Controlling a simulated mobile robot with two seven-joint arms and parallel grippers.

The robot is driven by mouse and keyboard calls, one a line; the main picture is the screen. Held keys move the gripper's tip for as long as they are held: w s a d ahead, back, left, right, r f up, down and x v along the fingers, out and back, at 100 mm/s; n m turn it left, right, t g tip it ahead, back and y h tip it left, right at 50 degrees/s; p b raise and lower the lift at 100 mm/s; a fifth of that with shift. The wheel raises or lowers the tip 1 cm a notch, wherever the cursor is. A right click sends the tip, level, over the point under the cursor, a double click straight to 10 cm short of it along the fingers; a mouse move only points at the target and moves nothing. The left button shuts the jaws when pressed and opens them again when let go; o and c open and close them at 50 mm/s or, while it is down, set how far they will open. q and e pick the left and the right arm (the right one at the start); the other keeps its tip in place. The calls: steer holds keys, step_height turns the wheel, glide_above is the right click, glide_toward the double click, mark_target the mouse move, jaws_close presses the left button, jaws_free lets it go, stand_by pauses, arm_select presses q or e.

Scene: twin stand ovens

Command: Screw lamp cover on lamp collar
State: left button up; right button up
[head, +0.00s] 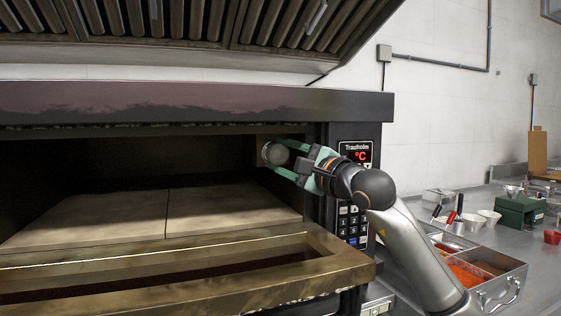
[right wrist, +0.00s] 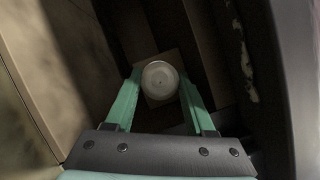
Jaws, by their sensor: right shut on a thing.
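The lamp cover (head: 276,153) is a round, pale, glassy piece at the inner right wall of the open oven, just inside the mouth. It also shows in the right wrist view (right wrist: 160,79) as a whitish disc between two green fingers. My right gripper (head: 285,158) reaches into the oven from the right and is shut on the lamp cover. A brownish square plate shows behind the cover in the right wrist view. The lamp collar is hidden behind the cover, so I cannot tell whether the two touch. My left gripper is not in view.
The oven door (head: 340,262) hangs open below the chamber, with stone slabs (head: 110,220) inside. The control panel (head: 355,190) is right of the mouth, close behind my right arm. A metal tray (head: 500,268) and bowls (head: 489,216) stand on the right counter.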

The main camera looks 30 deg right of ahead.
stand_by(0.4)
steer(key=o, duration=1.3)
steer(key=shift+s+d+r, duration=0.15)
steer(key=shift+s+r, duration=0.05)
